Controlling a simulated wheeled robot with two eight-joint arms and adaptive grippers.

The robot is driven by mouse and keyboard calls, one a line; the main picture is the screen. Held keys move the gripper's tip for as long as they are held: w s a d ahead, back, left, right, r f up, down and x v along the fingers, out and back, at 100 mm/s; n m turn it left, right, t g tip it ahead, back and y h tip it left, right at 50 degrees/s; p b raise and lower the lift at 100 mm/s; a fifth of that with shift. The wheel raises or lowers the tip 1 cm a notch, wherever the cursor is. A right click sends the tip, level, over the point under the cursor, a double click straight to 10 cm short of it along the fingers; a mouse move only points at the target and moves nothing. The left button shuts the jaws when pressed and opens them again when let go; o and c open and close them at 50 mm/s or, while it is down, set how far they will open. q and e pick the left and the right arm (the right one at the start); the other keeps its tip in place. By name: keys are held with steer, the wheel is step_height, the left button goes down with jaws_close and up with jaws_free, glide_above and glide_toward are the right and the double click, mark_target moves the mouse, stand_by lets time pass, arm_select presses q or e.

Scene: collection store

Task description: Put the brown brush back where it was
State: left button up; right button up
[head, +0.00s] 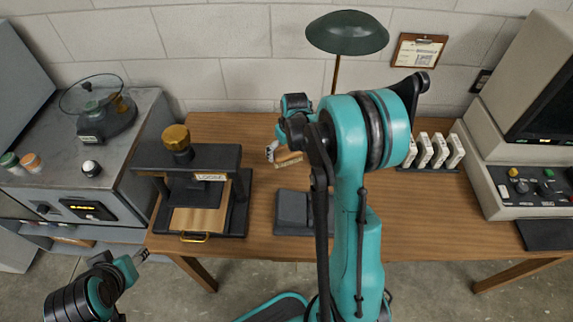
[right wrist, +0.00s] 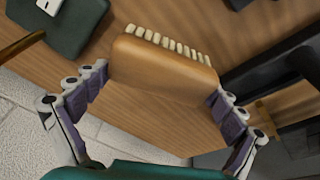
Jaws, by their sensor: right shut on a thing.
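The brown brush (right wrist: 165,72), a block with a row of cream bristle tufts, is between the purple-padded fingers of my right gripper (right wrist: 158,88). The fingers press on its two ends, and the bristles point away from the wrist. In the head view the brush (head: 289,160) shows small beside my right gripper (head: 274,154), above the back middle of the wooden table (head: 262,138); my arm hides part of this area. My left gripper (head: 141,256) is low at the left, in front of the table, small and seen side-on; its opening is unclear.
A black press with a brass knob (head: 176,138) stands left of the brush. A dark grey block (head: 292,211) lies nearer the front edge. A green lamp (head: 347,33) stands behind, and a rack of white cartridges (head: 438,150) is at the right. Bare wood shows between press and brush.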

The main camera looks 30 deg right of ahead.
steer(key=b+x, duration=0.1)
steer(key=x, duration=0.2)
steer(key=s+b+x, duration=0.1)
steer(key=x, duration=0.2)
steer(key=shift+f, duration=0.3)
steer(key=shift+s+r, duration=0.1)
steer(key=o, duration=1.2)
steer(key=shift+r, duration=0.1)
